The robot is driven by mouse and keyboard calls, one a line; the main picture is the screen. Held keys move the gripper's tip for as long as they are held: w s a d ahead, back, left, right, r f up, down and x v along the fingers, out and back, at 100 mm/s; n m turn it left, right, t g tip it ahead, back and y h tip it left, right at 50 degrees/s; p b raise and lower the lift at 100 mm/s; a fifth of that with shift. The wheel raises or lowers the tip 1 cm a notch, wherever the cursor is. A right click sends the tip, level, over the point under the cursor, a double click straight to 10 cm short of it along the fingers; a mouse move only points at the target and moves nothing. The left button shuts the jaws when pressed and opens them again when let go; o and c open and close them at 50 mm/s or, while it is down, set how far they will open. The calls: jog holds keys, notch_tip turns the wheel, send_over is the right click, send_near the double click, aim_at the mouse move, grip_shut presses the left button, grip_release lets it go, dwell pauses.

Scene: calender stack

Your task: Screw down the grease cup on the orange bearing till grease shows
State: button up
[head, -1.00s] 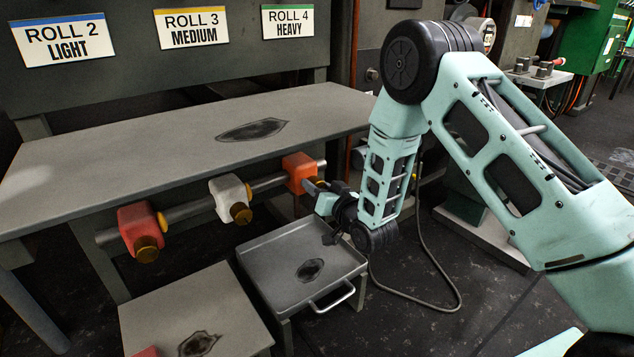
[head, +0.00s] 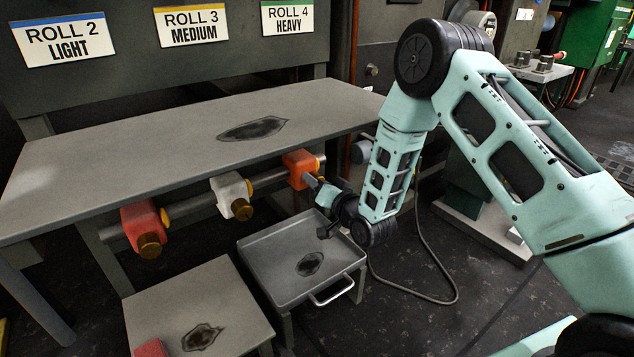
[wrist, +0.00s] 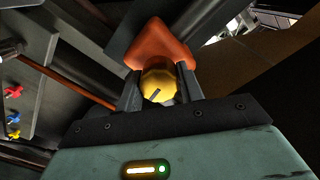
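The orange bearing (head: 298,165) sits at the right end of a shaft under the long grey table. My gripper (head: 313,183) reaches it from the front right and hides its grease cup in the head view. In the wrist view the brass-yellow grease cup (wrist: 158,78), with a dark slot-like mark on its face, lies between my fingers (wrist: 159,90), which appear to touch both its sides. The orange bearing (wrist: 160,45) is just beyond. I cannot see any grease at the bearing.
A white bearing (head: 230,188) and a red bearing (head: 139,215), each with a brass cup, sit left on the shaft. A grey tray (head: 262,250) with a handle stands below. A low grey table (head: 165,310) with a red block (head: 151,348) is at lower left. A cable loops on the floor.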

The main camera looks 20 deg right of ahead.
jog(key=o, duration=0.4)
jog(key=shift+s+d, duration=0.1)
jog(key=shift+p+v, duration=2.5)
jog(key=shift+v, duration=6.1)
